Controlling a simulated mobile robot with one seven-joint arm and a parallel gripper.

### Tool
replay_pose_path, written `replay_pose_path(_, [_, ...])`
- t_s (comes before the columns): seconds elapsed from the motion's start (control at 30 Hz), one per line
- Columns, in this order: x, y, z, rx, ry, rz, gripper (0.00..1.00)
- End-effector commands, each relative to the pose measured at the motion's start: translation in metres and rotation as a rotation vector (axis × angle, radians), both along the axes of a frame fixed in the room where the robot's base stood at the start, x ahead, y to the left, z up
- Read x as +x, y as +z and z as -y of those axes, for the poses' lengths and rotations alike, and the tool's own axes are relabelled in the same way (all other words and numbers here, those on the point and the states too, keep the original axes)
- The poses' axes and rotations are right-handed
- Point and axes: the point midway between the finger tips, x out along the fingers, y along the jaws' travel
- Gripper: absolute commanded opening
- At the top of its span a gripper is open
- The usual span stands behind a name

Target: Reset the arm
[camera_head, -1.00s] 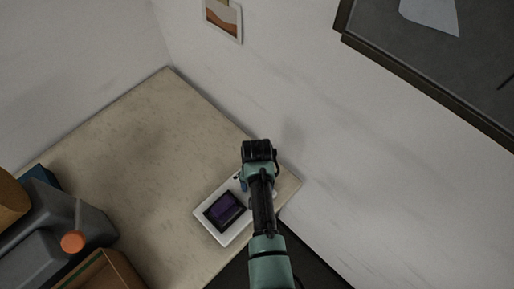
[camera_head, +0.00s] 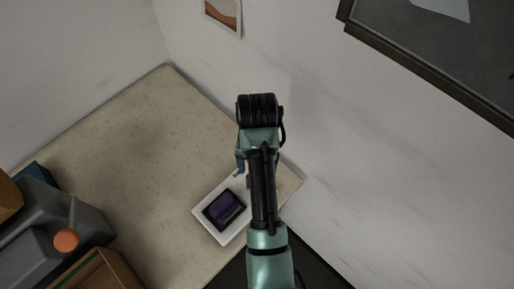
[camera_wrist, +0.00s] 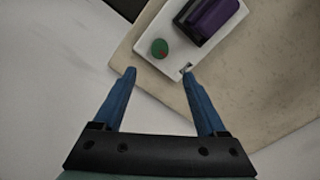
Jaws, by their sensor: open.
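My gripper (camera_wrist: 159,72) is open and empty in the wrist view, its two blue fingers well apart. In the head view my arm covers most of it; only a bit of a blue finger (camera_head: 240,165) shows beside the arm. A white tray-like device (camera_head: 207,226) sits near the table corner, partly behind my arm. It carries a dark block with a purple face (camera_head: 224,208). In the wrist view the device (camera_wrist: 178,52) lies beyond the fingertips, with the purple block (camera_wrist: 212,17) and a round green button (camera_wrist: 159,48) on it.
The beige table (camera_head: 130,140) is bare in its middle. A grey jug with an orange cap (camera_head: 66,240), a brown box (camera_head: 100,272) and a blue item (camera_head: 38,173) crowd its left side. Walls rise close behind and at right, with pictures (camera_head: 224,16) on them.

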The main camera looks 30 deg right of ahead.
Motion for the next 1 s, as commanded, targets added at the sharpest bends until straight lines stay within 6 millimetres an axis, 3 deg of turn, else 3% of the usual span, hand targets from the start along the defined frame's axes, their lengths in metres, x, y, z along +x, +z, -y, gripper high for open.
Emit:
replay_pose_path(0.67, [0.000,0.002,0.000,0.000,0.000,0.000,0.74])
replay_pose_path(0.77, [0.026,0.016,0.002,-0.041,0.030,0.112,0.74])
replay_pose_path(0.87, [0.068,0.047,0.002,-0.109,0.080,0.308,0.74])
replay_pose_path(1.0, [0.126,0.121,-0.006,-0.225,0.162,0.645,0.74])
